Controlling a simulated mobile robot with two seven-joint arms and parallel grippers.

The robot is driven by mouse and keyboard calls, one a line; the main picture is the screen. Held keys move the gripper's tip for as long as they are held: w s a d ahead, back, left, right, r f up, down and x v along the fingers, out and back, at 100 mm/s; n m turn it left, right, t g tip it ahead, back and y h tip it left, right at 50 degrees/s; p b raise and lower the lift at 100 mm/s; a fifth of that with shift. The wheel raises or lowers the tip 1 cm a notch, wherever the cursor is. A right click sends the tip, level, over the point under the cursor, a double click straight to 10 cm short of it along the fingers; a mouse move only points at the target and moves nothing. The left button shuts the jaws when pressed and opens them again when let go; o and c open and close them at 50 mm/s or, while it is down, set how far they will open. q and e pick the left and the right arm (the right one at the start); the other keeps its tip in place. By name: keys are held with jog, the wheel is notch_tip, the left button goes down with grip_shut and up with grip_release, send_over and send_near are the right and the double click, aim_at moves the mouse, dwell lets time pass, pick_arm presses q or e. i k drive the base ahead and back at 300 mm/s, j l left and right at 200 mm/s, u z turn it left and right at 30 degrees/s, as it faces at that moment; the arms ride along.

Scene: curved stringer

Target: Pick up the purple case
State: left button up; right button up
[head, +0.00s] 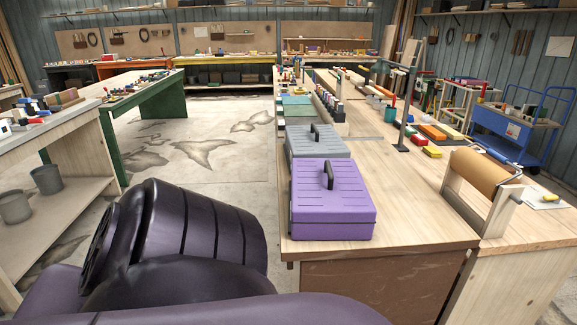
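The purple case (331,200) lies flat on the near left part of the wooden workbench (420,212), with a black handle (328,174) standing up from its lid. Its lid looks shut. A grey case (318,143) with a dark handle sits directly behind it. One of my arms, dark purple and black, fills the lower left of the head view in front of the bench, apart from the case. Neither of my grippers can be seen.
A brown paper roll (478,172) on a wooden stand is at the bench's right. A dark metal stand (404,120) rises mid-bench among several small colored blocks. A blue cart (520,125) stands at right. Bench top right of the purple case is clear. Open floor (205,150) lies left.

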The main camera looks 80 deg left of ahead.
aim_at(330, 200)
jog(key=u, duration=2.2)
